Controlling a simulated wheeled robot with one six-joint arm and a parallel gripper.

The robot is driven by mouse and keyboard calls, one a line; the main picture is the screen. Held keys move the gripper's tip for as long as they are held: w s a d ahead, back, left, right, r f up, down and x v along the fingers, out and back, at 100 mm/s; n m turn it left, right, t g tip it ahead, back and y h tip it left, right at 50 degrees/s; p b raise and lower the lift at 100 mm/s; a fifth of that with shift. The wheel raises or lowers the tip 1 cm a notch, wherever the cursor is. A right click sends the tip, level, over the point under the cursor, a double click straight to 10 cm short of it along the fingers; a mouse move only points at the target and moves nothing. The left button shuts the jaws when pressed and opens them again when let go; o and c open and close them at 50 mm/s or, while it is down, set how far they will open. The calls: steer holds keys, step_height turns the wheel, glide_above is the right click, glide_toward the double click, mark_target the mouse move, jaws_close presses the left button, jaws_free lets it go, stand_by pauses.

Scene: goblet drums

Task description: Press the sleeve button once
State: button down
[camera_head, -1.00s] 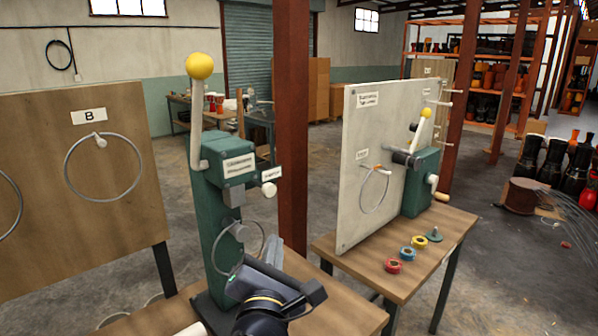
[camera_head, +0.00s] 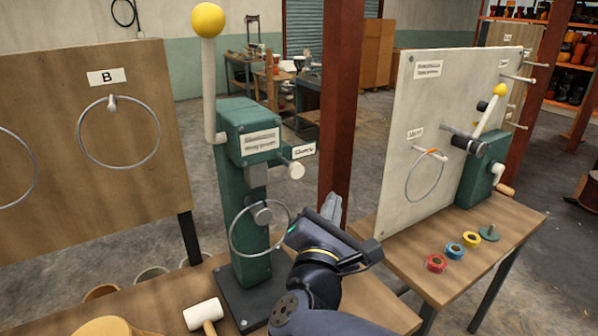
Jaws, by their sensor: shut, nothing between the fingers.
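A green press (camera_head: 243,200) with a tall white lever and yellow ball knob (camera_head: 208,20) stands on the near workbench. A white round knob or button (camera_head: 296,170) sticks out from the right of its head, beside a small label (camera_head: 303,149) too blurred to read surely. I cannot tell if this is the sleeve button. A metal ring (camera_head: 262,228) hangs at a grey round boss on the press's front. My gripper (camera_head: 333,204) is shut and empty. It points up, to the right of the press and below the white knob, apparently apart from it.
A white-headed mallet (camera_head: 203,314) lies on the near workbench (camera_head: 385,314). A wooden board marked B (camera_head: 90,150) stands left. A red-brown post (camera_head: 348,110) rises behind my gripper. The right table (camera_head: 445,235) holds a white board (camera_head: 400,160) and coloured rings (camera_head: 455,251).

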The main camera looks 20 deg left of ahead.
mark_target(301, 171)
steer(key=w+a+p, duration=0.1)
steer(key=w+a, duration=0.4)
steer(key=a, duration=0.1)
steer(key=shift+w+a, duration=0.3)
steer(key=shift+a, duration=0.1)
stand_by(1.9)
steer(key=shift+w+a, duration=0.25)
steer(key=shift+w, duration=0.05)
steer(key=shift+w+a, duration=0.55)
steer(key=shift+a, duration=0.1)
stand_by(1.1)
steer(key=shift+s+d+b, duration=0.1)
steer(key=shift+b, duration=0.25)
steer(key=shift+s+d+b, duration=0.5)
steer(key=shift+s+d, duration=0.25)
steer(key=shift+d, duration=0.1)
